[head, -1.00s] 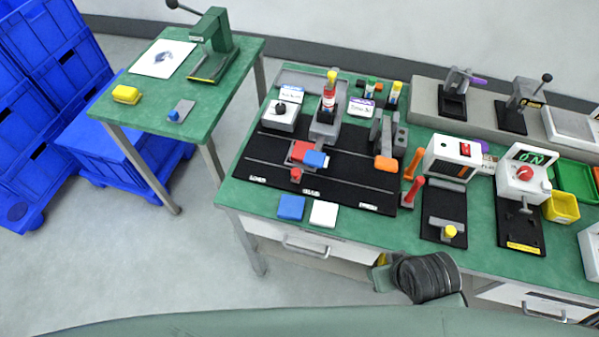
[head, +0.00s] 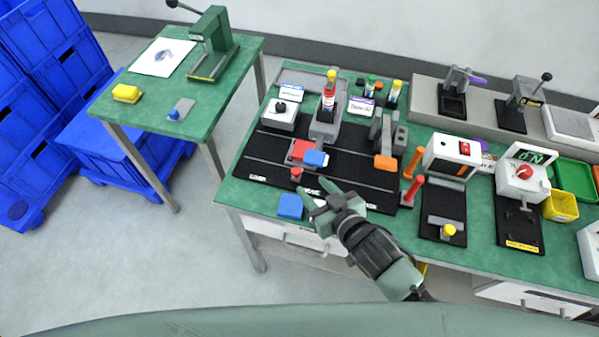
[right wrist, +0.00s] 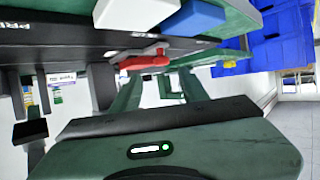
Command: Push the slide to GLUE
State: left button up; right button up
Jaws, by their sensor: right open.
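The slide (head: 302,150) is a carriage with a red block and a blue block (head: 315,158) on top, on the black track board (head: 270,155). Its red knob (head: 296,174) points to the front edge, between the LOAD and GLUE labels and nearer GLUE. The knob also shows in the right wrist view (right wrist: 145,62), just beyond my fingertips. My right gripper (head: 318,191) is open and empty at the board's front edge, right of the knob and apart from it, over the GLUE label. My left gripper is out of view.
A blue square block (head: 290,207) lies on the green bench in front of the board. A white block (right wrist: 133,12) beside it is mostly hidden by my gripper in the head view. A glue bottle (head: 328,95) stands behind the slide. A red lever (head: 413,190) stands at right.

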aim_at(297, 172)
jog(key=shift+p+x, duration=0.35)
jog(key=shift+x, duration=3.55)
jog(key=shift+a, duration=0.15)
grip_shut()
